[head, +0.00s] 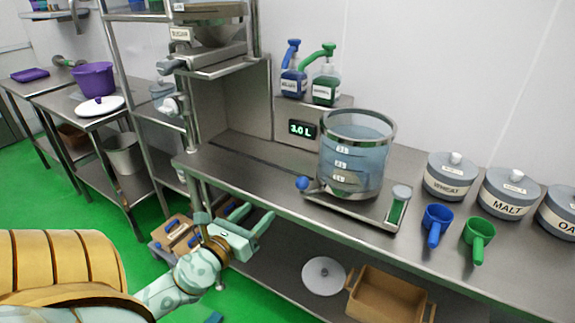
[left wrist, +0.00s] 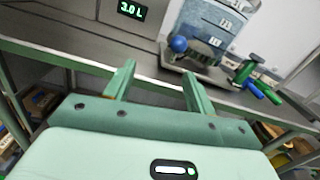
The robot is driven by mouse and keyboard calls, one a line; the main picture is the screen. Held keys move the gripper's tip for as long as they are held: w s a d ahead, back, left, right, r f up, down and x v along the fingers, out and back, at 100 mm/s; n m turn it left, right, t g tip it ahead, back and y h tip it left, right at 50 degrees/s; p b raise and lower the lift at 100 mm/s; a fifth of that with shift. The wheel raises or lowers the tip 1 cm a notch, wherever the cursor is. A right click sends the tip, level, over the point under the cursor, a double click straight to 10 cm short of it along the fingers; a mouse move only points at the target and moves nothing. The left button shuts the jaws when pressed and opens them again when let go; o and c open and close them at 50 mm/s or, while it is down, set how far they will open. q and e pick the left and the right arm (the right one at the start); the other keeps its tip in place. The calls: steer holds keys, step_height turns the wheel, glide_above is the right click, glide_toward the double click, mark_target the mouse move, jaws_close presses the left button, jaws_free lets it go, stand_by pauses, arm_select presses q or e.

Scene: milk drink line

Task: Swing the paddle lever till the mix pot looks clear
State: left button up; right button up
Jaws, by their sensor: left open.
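The mix pot (head: 355,150) is a clear round vessel with a metal rim and litre marks, holding a pale blue liquid. It stands upright on a flat metal stand on the bench, and its lower part shows in the left wrist view (left wrist: 208,22). A blue ball knob (head: 302,183), which looks like the paddle lever's end, sticks out at the stand's left front corner. The knob also shows in the left wrist view (left wrist: 178,44). My left gripper (head: 258,216) is open and empty, in front of the bench edge, below and left of the knob, apart from it.
A display (head: 303,129) reads 3.0 L behind the pot. A blue scoop (head: 436,224), a green scoop (head: 478,238) and grey canisters stand to the right. Blue and green pump bottles stand behind. A wooden crate (head: 388,295) is on the lower shelf. The bench left of the knob is clear.

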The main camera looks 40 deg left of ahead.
mark_target(307, 180)
arm_select(q)
steer(key=w+a+f+m+h+b, duration=0.2)
steer(key=a+m+h+b, duration=0.1)
steer(key=a+m+b, duration=0.15)
step_height(307, 180, up, 4)
steer(key=d+m+h, duration=0.3)
steer(key=m+h, duration=0.1)
steer(key=w, duration=0.4)
steer(key=w+d+p, duration=0.1)
steer(key=w, duration=0.4)
steer(key=w+d, duration=0.1)
steer(key=w, duration=0.4)
steer(key=shift+d+f, duration=0.1)
steer(key=shift+f, duration=0.05)
steer(key=shift+w+d+f+p, duration=0.15)
steer(key=shift+w+p, duration=0.15)
steer(key=shift+w, duration=0.35)
arm_select(e)
steer(key=shift+g, duration=0.4)
steer(key=shift+s+f, duration=0.35)
steer(key=shift+f, duration=0.45)
steer(key=shift+s+f, duration=0.3)
steer(key=shift+f, duration=0.55)
steer(key=shift+s+f, duration=0.35)
steer(key=shift+f, duration=0.45)
